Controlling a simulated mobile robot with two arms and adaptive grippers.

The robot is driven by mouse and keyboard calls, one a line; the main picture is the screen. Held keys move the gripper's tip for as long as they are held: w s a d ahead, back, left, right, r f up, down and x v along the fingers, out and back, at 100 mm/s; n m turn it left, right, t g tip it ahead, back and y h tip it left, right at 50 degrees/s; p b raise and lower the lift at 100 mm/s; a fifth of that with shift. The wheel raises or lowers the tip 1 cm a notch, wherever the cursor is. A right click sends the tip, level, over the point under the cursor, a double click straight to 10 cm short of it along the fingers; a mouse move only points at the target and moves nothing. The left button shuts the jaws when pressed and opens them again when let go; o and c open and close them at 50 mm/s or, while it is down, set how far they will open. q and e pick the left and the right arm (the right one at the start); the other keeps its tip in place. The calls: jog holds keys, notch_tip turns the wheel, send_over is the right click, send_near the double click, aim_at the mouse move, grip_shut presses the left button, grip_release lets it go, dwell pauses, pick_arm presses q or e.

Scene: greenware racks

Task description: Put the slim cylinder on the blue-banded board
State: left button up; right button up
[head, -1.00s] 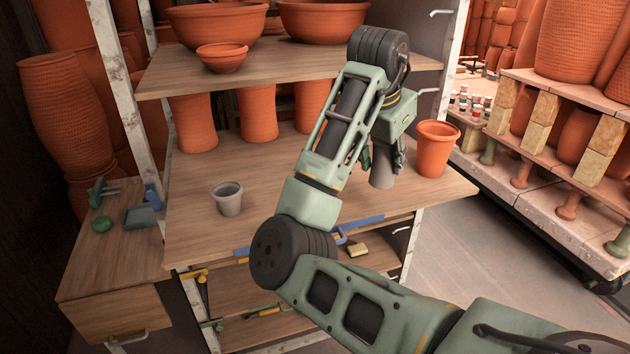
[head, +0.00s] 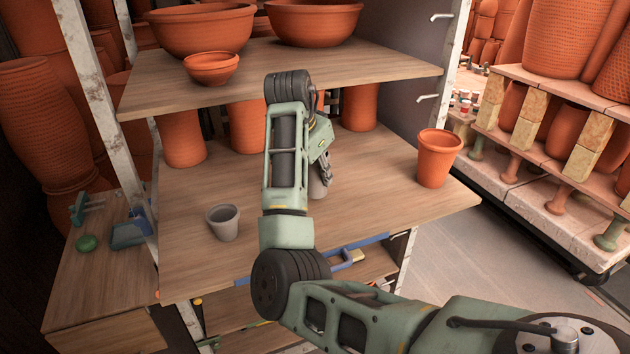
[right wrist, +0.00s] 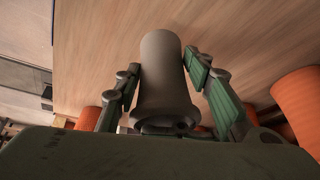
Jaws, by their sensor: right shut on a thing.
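The slim cylinder (head: 318,184) is plain grey and is held in my right gripper (head: 324,168). In the right wrist view the cylinder (right wrist: 162,82) sits between the two green-padded fingers (right wrist: 165,76). My right arm hides part of it in the head view. The blue-banded board (head: 400,183) is the middle wooden shelf, with blue strips along its front edge. The cylinder is over this board and looks upright; I cannot tell whether its base touches the wood. My left gripper is not in view.
A small grey pot (head: 223,223) stands on the board left of my arm. An orange pot (head: 437,158) stands at its right end, and several orange pots line the back. The upper shelf (head: 160,90) holds orange bowls. Bare wood lies between the pots.

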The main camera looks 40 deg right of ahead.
aim_at(315, 187)
jog(key=shift+w+a+f+p, duration=0.1)
jog(key=shift+a+f+p, duration=0.05)
jog(key=shift+f+p, duration=0.35)
notch_tip(315, 187, down, 2)
jog(key=shift+f+p, duration=0.2)
jog(key=shift+p, duration=0.4)
jog(key=shift+f, duration=0.4)
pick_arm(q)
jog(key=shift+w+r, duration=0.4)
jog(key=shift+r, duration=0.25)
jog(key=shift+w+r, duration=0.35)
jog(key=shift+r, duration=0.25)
pick_arm(e)
jog(key=shift+f, duration=0.2)
jog(key=o, duration=1.6)
jog(key=shift+c, duration=0.2)
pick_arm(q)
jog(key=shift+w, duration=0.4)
pick_arm(e)
jog(key=shift+o, duration=0.7)
